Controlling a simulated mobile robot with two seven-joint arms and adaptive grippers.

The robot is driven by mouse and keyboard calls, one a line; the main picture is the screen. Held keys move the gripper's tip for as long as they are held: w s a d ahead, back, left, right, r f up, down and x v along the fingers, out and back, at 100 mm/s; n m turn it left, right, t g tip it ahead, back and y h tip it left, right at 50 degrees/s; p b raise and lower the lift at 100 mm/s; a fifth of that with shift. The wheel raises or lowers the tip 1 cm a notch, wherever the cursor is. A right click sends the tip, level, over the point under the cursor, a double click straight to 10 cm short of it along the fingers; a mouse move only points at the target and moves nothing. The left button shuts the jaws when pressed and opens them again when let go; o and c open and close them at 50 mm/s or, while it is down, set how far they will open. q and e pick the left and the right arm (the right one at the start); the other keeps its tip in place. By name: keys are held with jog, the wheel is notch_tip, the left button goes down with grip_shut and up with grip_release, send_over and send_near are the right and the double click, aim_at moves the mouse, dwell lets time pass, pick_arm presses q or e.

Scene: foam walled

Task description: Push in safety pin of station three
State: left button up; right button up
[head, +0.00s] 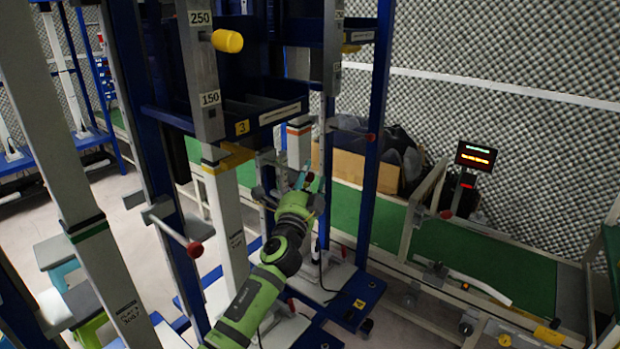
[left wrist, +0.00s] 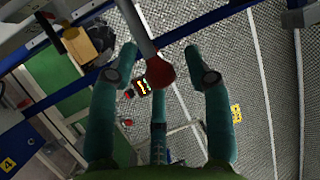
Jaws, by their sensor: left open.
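A yellow label with a 3 (head: 242,127) is on the blue frame of the middle station. My left gripper (head: 306,182) is beside this station's lower frame, its arm reaching up from the bottom. A small red knob (head: 310,177) shows at its fingertips. In the left wrist view, a red ball knob (left wrist: 160,72) on a grey rod (left wrist: 138,28) lies between the spread teal fingers of the left gripper (left wrist: 163,70). The fingers look open, and contact with the knob cannot be told. My right gripper is not in view.
Another red knob (head: 195,249) on a rod sticks out at the left station, and one (head: 370,137) on the right blue post (head: 376,150). A green conveyor (head: 485,262) and a lit display (head: 476,157) are at right. Blue posts crowd the arm.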

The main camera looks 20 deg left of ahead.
pick_arm(q)
jog(key=shift+w+r, duration=0.1)
jog(key=shift+w, duration=0.3)
jog(key=shift+c, duration=0.4)
